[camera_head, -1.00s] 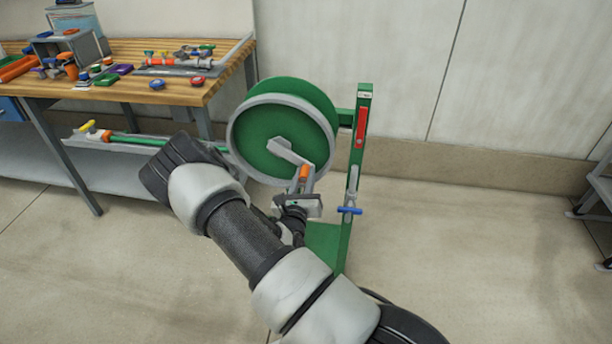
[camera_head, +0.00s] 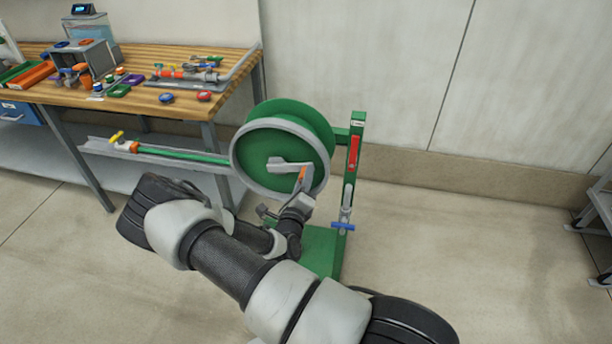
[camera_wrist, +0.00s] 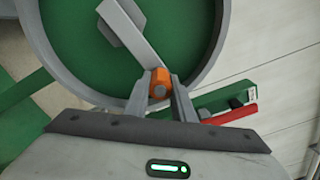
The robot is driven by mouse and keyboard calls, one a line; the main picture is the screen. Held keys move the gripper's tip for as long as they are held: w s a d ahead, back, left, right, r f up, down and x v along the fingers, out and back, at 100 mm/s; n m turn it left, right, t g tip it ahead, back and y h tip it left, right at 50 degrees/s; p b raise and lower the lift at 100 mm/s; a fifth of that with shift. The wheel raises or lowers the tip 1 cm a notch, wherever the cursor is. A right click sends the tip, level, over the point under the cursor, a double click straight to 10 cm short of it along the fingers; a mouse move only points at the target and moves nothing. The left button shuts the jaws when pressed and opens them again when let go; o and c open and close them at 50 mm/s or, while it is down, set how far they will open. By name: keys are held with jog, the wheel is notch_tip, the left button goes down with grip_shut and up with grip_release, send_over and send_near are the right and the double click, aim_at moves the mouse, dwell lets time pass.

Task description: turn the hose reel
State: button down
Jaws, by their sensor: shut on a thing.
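The hose reel (camera_head: 262,152) is a green drum with a grey rim on a green post stand (camera_head: 351,185). A grey crank arm (camera_head: 287,166) runs from its hub to the right, with an orange handle (camera_head: 302,174) at its end. My gripper (camera_wrist: 162,92) is shut on the orange handle, one finger on each side of it in the wrist view. In that view the crank arm (camera_wrist: 130,30) rises to the upper left from the handle. In the head view my wrist hides part of the stand's base.
A wooden workbench (camera_head: 130,92) with fittings and trays stands to the left. A green hose (camera_head: 185,155) with an orange and yellow end lies in a grey trough left of the reel. A red lever (camera_head: 353,153) and a blue-handled valve (camera_head: 342,226) sit on the post.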

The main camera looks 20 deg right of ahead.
jog(key=r+n+p, duration=0.2)
jog(key=a+r+n+p, duration=0.1)
jog(key=shift+w+r+n, duration=0.25)
jog(key=shift+w+n, duration=0.05)
jog(key=shift+n, duration=0.1)
jog(key=w+a+r+n+p, duration=0.3)
jog(key=a+n, duration=0.3)
jog(key=n, duration=0.3)
jog(key=shift+w+a+r, duration=0.35)
jog(key=shift+w+r, duration=0.4)
jog(key=shift+r, duration=0.1)
jog(key=c, duration=1.5)
grip_release()
